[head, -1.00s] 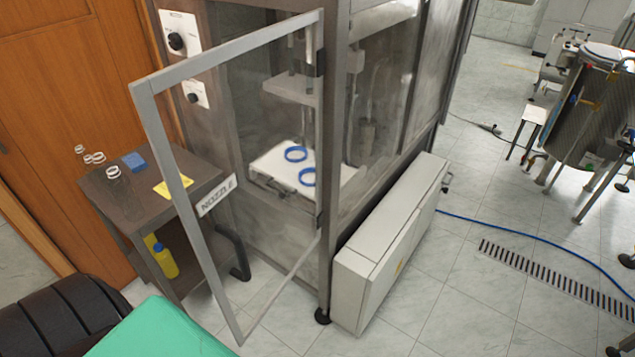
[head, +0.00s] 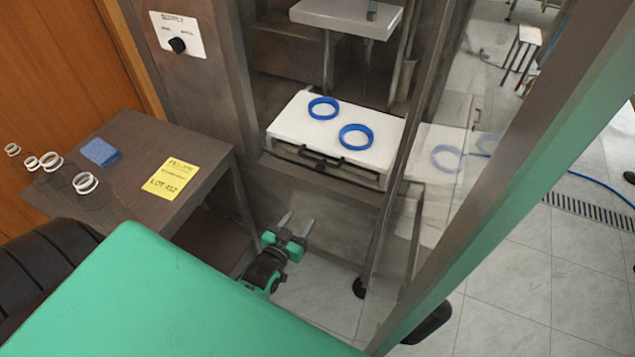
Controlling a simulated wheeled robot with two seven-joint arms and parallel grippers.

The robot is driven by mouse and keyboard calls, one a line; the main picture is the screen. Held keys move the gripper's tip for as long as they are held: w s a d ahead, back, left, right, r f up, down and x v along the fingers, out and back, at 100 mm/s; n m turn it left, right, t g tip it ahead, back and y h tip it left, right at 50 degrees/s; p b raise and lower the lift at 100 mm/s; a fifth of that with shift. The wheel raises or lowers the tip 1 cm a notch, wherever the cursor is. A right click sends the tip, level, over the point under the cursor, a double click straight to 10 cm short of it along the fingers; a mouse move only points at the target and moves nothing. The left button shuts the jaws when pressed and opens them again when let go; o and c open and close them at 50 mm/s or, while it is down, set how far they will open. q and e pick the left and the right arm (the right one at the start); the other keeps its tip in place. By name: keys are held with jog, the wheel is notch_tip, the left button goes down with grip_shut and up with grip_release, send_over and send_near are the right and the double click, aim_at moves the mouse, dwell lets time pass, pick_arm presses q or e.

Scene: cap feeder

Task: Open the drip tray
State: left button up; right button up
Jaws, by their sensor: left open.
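The drip tray appears to be the white-topped drawer (head: 278,128) in the machine's opening, with a dark bar handle (head: 321,160) along its front edge. It looks shut, flush in the opening. Two blue rings, one at the left (head: 323,108) and one at the right (head: 356,137), lie flat on its white top. My left gripper (head: 297,221) is open and empty, below and slightly left of the handle, in front of the machine's lower panel and apart from it. My right gripper is not in view.
The glazed door's frame (head: 527,203) stands open, crossing the right side. A white shelf (head: 345,17) hangs above the tray.

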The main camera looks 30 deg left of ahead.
aim_at(319, 169)
pick_arm(q)
notch_tip(319, 169, up, 5)
jog(key=w+a+t, duration=0.1)
jog(key=w, duration=0.9)
jog(key=w+a, duration=0.1)
jog(key=w, duration=0.3)
jog(key=shift+w, duration=0.3)
jog(key=shift+s, duration=0.1)
grip_shut()
